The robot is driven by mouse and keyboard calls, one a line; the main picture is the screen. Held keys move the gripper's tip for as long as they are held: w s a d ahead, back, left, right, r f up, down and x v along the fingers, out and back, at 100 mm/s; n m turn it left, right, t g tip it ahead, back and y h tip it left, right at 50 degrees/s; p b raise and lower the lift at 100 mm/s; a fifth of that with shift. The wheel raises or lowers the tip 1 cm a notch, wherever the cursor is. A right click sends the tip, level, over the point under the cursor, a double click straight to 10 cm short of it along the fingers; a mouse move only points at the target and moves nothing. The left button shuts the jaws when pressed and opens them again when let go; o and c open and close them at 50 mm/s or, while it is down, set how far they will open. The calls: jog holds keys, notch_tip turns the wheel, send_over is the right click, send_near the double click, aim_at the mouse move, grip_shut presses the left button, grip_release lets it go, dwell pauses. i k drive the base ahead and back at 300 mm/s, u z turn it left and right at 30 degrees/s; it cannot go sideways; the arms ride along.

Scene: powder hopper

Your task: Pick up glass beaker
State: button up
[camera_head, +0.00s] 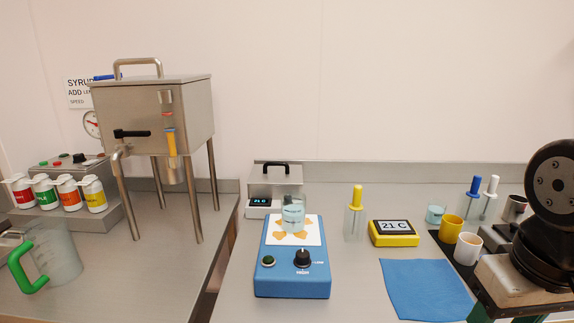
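A clear glass beaker (293,215) with pale bluish contents stands upright on the white, orange-patterned top of a blue hotplate-like device (292,284), near the middle of the view. My arm (551,190) is at the right edge, well to the right of the beaker and apart from it.
Cups, including a yellow one (451,229), stand near my arm. A box with a black handle (275,186) is behind; a steel hopper (152,112) stands left.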

aim_at(294, 213)
jog(key=z, duration=2.75)
jog(key=k, duration=1.8)
jog(key=u, duration=2.2)
jog(key=i, duration=0.5)
jog(key=z, duration=0.1)
